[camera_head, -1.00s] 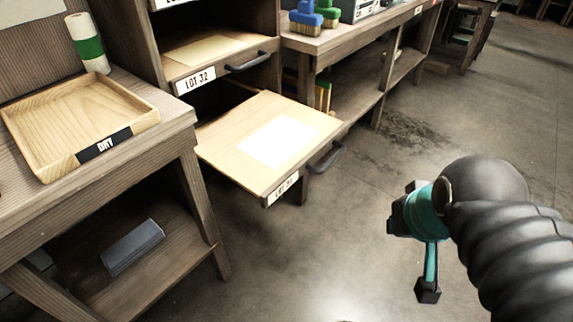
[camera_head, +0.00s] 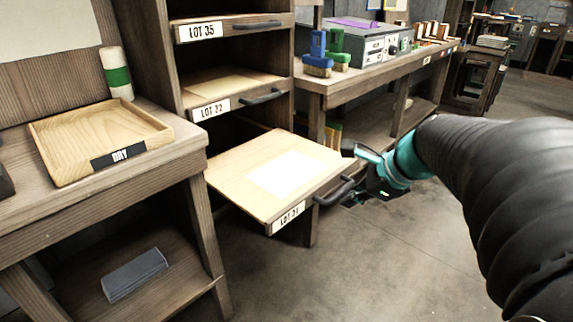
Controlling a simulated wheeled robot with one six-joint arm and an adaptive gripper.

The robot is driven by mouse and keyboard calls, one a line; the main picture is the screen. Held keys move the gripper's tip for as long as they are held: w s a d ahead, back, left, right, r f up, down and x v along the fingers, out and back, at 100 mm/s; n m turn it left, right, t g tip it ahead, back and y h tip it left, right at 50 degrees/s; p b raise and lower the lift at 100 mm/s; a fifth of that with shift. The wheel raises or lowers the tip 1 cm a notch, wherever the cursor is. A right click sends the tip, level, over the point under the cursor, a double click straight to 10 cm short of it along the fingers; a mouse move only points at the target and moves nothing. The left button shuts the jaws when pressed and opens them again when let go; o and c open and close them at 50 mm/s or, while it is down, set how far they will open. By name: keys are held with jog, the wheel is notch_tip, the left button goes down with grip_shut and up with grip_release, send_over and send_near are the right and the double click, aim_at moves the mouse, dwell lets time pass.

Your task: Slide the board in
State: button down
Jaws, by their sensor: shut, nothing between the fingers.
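The pale wooden board (camera_head: 235,165) sticks well out of the lower opening of the dark wooden rack (camera_head: 152,40). A white sheet (camera_head: 288,172) lies on it. Its front edge bears a white lot label (camera_head: 289,216), whose number is hard to read, and a dark handle (camera_head: 334,192). My gripper (camera_head: 362,172), black and teal, is just right of the board's front corner and handle. It is shut and empty. I cannot tell whether it touches the handle or stands apart from it.
Above, boards labelled LOT 22 (camera_head: 211,109) and LOT 35 (camera_head: 202,31) sit in the rack. A bench with a DRY tray (camera_head: 60,172) stands left. A right-hand bench carries brushes (camera_head: 318,62) and a grey machine (camera_head: 365,48). The floor in front is clear.

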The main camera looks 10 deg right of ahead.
aim_at(328, 200)
jog(key=w+d+m+t, duration=0.2)
jog(key=w+d+m, duration=0.2)
jog(key=d+m, duration=0.25)
jog(key=shift+y, duration=0.4)
jog(key=b+x, duration=0.1)
jog(key=x, duration=0.6)
jog(key=b+x, duration=0.1)
jog(key=x, duration=0.2)
jog(key=shift+s+a+f+b, duration=0.25)
jog(key=shift+a+f+b, duration=0.05)
jog(key=shift+a, duration=0.05)
jog(key=w+a, duration=0.2)
jog(key=shift+w+f, duration=0.15)
jog(key=shift+w, duration=0.15)
jog(key=shift+w+a, duration=0.25)
jog(key=shift+w, duration=0.25)
